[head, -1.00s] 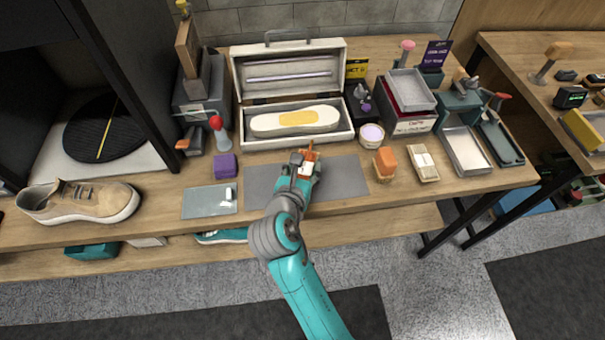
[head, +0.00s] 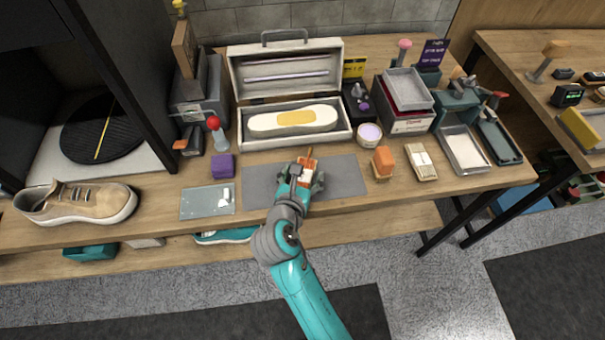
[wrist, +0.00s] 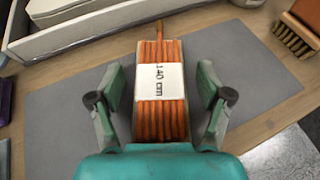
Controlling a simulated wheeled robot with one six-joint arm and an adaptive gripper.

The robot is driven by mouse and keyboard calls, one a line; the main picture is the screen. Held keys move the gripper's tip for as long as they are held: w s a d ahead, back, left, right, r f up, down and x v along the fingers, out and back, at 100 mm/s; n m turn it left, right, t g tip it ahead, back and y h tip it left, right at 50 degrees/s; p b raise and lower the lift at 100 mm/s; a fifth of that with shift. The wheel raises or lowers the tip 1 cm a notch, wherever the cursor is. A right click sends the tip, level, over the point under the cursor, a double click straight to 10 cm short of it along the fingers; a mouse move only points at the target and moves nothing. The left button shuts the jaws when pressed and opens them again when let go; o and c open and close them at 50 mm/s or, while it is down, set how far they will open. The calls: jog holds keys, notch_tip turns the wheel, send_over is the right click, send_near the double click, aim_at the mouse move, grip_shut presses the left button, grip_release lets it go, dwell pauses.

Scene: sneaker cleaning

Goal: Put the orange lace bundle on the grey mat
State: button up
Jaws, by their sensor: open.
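The orange lace bundle (wrist: 173,118) has a white band marked "140 cm". The bundle also shows in the head view (head: 307,164), on the middle of the mat (head: 345,177). My gripper (wrist: 162,85) is open around the bundle, one finger on each side, with a gap between each finger and the bundle. In the head view my gripper (head: 303,180) is low over the mat and partly hides the bundle's near end.
An open white case (head: 345,137) with a pale insole stands behind the mat. A brush with an orange top (head: 383,160) is to the right. A glass-like plate (head: 190,206) and a purple block (head: 222,166) are to the left. A tan sneaker (head: 85,203) stands farther left.

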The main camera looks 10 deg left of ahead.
jog(key=shift+r, duration=0.1)
jog(key=shift+s+r, duration=0.15)
jog(key=shift+s, duration=0.05)
jog(key=v, duration=1.1)
jog(key=shift+s, duration=0.3)
jog(key=shift+r, duration=0.1)
jog(key=s+d+f+m+g+y, duration=0.1)
jog(key=s+d+f+m+y, duration=0.1)
jog(key=s+d+f+m, duration=0.55)
jog(key=s+d+f+m+y, duration=0.2)
jog(key=s+d+f+m, duration=0.15)
jog(key=d+m, duration=0.45)
jog(key=s+d+r+m+t+h, duration=0.1)
jog(key=s+d+r+m, duration=0.3)
jog(key=s+m, duration=0.5)
jog(key=s+d+r+m+t+h, duration=0.1)
jog(key=s+d+r+m, duration=0.3)
jog(key=s+d+m, duration=0.2)
jog(key=s+m, duration=0.2)
jog(key=m, duration=0.2)
jog(key=shift+s+r, duration=0.2)
jog(key=shift+s, duration=0.15)
